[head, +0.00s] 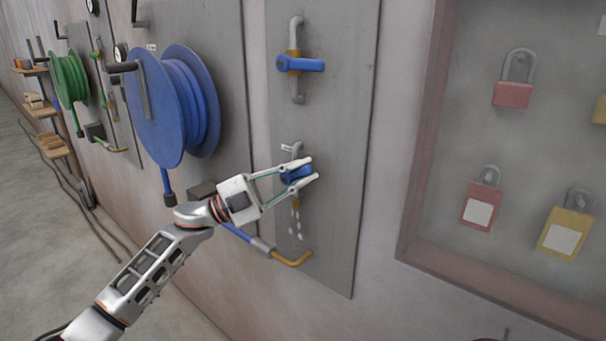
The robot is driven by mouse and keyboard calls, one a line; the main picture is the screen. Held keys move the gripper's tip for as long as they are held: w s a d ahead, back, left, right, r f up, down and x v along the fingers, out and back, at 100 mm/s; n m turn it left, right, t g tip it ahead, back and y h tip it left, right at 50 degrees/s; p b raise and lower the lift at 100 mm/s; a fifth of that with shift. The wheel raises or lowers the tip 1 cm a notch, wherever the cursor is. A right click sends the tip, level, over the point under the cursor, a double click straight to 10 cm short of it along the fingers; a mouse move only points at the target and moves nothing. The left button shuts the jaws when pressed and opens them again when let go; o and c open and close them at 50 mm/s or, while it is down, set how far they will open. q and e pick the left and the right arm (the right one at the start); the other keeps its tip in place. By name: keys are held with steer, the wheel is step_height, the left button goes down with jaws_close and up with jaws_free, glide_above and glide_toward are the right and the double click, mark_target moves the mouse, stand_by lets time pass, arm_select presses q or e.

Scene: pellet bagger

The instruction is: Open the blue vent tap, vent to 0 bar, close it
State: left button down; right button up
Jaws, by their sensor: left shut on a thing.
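Two blue-handled taps are mounted on a grey wall panel (340,120). The upper blue tap (305,65) has its handle lying horizontal across a brass body. The lower blue tap (293,177) is partly hidden by my left gripper (311,170), which is shut on its handle with one finger above and one below. White drops or streaks (296,222) show beneath the lower tap's outlet. My right gripper is not in view.
A blue hose reel (170,105) stands out from the wall left of the panel, with a green reel (70,80) beyond. A blue hose (238,232) with a brass elbow (293,260) runs below my gripper. A framed case (420,130) with padlocks is at right.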

arm_select(q)
steer(key=shift+r+n+t, duration=0.15)
steer(key=shift+n+t, duration=0.15)
steer(key=shift+n, duration=0.1)
steer(key=c, duration=2)
jaws_free()
steer(key=shift+a, duration=0.1)
steer(key=shift+o, duration=0.2)
steer(key=v, duration=1.2)
steer(key=shift+w, duration=0.1)
